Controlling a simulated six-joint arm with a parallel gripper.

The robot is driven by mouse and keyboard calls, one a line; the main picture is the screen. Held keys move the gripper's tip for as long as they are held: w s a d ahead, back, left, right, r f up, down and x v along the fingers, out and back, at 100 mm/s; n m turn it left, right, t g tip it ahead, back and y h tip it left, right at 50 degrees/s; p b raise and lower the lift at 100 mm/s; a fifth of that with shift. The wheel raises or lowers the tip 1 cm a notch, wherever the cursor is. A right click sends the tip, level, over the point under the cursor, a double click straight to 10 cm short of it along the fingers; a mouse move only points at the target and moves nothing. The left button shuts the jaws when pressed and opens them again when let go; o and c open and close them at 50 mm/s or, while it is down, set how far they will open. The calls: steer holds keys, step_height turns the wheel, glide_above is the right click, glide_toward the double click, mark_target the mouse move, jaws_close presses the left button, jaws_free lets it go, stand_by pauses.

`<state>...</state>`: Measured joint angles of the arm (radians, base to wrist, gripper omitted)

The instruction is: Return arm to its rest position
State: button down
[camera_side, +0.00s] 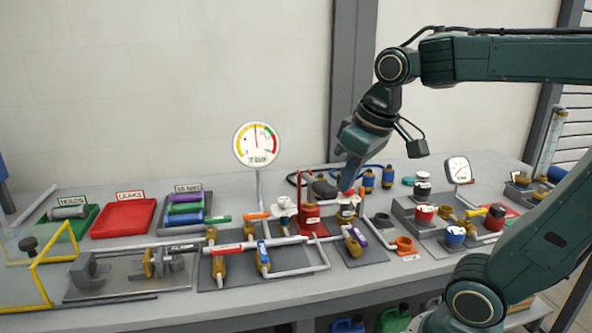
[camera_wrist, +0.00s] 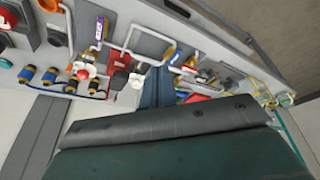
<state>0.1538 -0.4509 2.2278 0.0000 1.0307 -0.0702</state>
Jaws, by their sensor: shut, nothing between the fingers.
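My gripper (camera_side: 347,188) points down over the middle of the bench, close above a brass fitting with a white top (camera_side: 347,200). Its fingers are shut with nothing between them. I cannot tell whether the tips touch the fitting. My dark green arm reaches in from the right in the side view.
A pressure gauge (camera_side: 257,144) stands on a post left of my gripper. A red tray (camera_side: 124,219), a green tray (camera_side: 80,226), pipes and several valves crowd the bench. The air above is clear.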

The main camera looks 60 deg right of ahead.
steer(key=s+a+f+n+t, duration=0.1)
steer(key=s+a+f, duration=0.2)
steer(key=s, duration=0.3)
steer(key=shift+a+f+t+y, duration=0.2)
steer(key=shift+a+t+y, duration=0.1)
steer(key=shift+a+t, duration=0.1)
steer(key=shift+r, duration=0.1)
stand_by(0.3)
